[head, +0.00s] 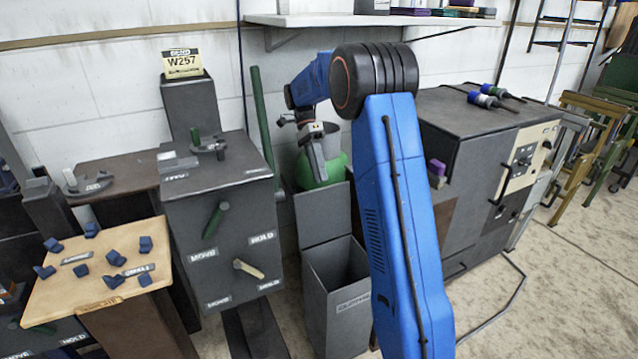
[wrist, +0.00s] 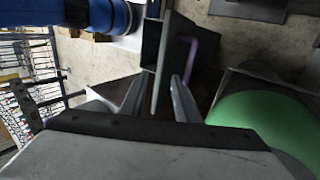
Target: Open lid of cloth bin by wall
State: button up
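The grey bin (head: 337,292) stands on the floor by the wall, with a label on its front that I cannot read clearly. Its mouth is uncovered, and a grey lid panel (head: 322,213) stands upright at its back. My gripper (head: 318,172) points down just above the top of this panel. In the wrist view my gripper (wrist: 157,92) has its two fingers apart, one on each side of a thin dark panel (wrist: 164,75), seemingly the lid. A purple curved bar (wrist: 203,55) is beside that panel. Any contact between fingers and panel is unclear.
A green rounded tank (head: 325,170) stands close behind my gripper; it also shows in the wrist view (wrist: 245,118). A grey box with levers (head: 222,225) is left of the bin. A dark cabinet (head: 460,125) is at right. A shelf (head: 340,20) hangs above.

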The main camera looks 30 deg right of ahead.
jog(key=shift+r, duration=0.35)
jog(key=c, duration=0.7)
jog(key=n+t, duration=0.1)
jog(key=n, duration=0.1)
jog(key=a+r+n, duration=0.1)
jog(key=shift+n+t, duration=0.4)
grip_shut()
jog(key=a+r+n+t, duration=0.3)
jog(key=r+n+t, duration=0.35)
jog(key=n, duration=0.75)
jog(key=shift+t, duration=0.25)
notch_tip(320, 180, down, 10)
jog(key=shift+w+a+f, duration=0.1)
jog(key=shift+s, duration=0.9)
